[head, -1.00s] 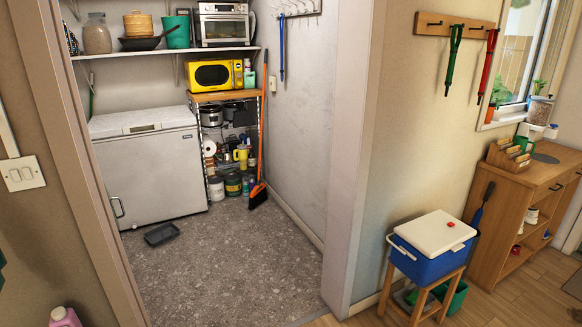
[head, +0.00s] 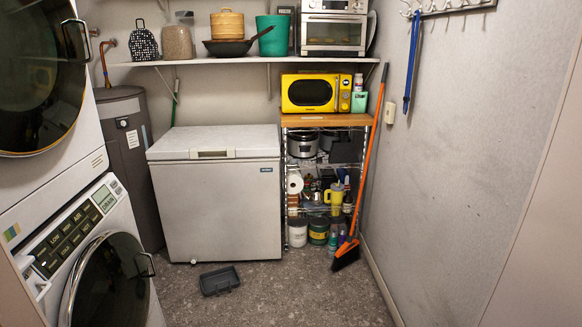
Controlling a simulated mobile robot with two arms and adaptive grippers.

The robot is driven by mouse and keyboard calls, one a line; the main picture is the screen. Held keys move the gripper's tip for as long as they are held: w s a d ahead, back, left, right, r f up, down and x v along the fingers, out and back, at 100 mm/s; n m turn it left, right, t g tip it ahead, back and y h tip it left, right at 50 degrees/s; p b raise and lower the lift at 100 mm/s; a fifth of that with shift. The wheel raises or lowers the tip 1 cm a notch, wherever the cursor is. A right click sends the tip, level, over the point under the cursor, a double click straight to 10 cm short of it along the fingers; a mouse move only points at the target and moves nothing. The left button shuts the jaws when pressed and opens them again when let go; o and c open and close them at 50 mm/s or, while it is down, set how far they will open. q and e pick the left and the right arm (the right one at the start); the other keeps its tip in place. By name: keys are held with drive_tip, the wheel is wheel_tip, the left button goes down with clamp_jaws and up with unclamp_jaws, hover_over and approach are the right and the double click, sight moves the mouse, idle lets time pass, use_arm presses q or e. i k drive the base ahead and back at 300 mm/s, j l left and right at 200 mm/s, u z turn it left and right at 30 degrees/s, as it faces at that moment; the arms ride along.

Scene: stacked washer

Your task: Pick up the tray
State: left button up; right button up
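A dark grey tray (head: 220,280) lies on the speckled floor in the head view, in front of the white chest freezer (head: 222,195) and a little apart from it. It looks shallow and rectangular, with a raised rim. Nothing visible lies in it. Neither of my grippers is in the head view.
A stacked washer (head: 90,250) stands close on the left, with a dark tank (head: 128,150) behind it. A shelf unit (head: 325,120) carries a yellow microwave (head: 310,93). An orange broom (head: 346,250) leans at its right. The floor (head: 300,300) right of the tray is clear.

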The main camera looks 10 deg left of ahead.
sight(227, 278)
drive_tip(key=i+u, duration=0.2)
drive_tip(key=i, duration=0.55)
drive_tip(key=i+u, duration=0.2)
drive_tip(key=i, duration=0.55)
drive_tip(key=i+l+u, duration=0.2)
drive_tip(key=i, duration=0.55)
drive_tip(key=j, duration=0.05)
